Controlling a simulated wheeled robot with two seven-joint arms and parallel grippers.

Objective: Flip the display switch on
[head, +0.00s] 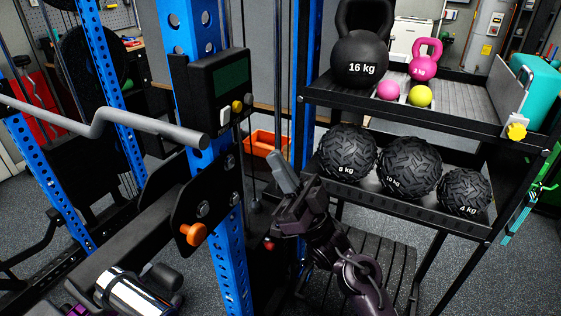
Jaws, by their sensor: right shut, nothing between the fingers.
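The display (221,85) is a black box with a dark green screen, mounted on the blue upright of the rack. Below its screen are a yellow knob, a grey knob and a small pale switch (225,116) at the lower left. The switch is too small to tell its position. My right gripper (284,170) is shut and empty, to the right of and lower than the display, apart from it in the picture. Its fingers point up and left. My left gripper is not in view.
A grey bar (110,125) crosses at left, its end near the upright. An orange knob (194,234) sticks out below the display. At right, a black shelf rack (455,110) holds kettlebells, small balls and several textured medicine balls. An orange bin (266,143) stands behind.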

